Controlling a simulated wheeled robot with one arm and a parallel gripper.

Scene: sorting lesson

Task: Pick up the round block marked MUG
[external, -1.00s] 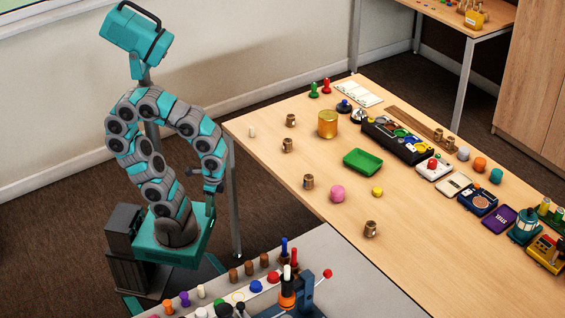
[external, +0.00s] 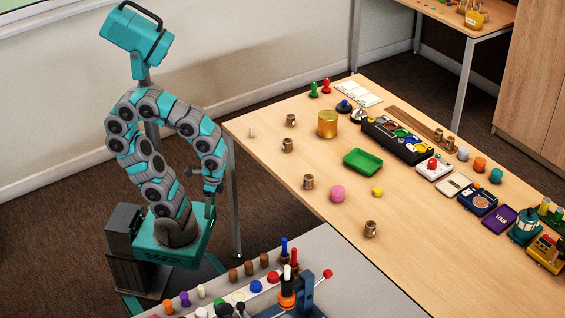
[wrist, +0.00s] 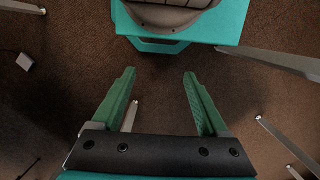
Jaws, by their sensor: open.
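The marks are too small to read, so I cannot tell which is MUG. My gripper (external: 211,190) hangs low beside my base, left of the table and apart from all blocks. In the wrist view my gripper (wrist: 158,75) is open and empty above the brown floor.
The wooden table (external: 330,235) also holds a green tray (external: 362,162), a gold tin (external: 327,124), a pink block (external: 337,193), a black sorter (external: 405,140) and several devices at right. A grey table (external: 350,270) with pegs stands in front. Table legs (wrist: 270,62) show in the wrist view.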

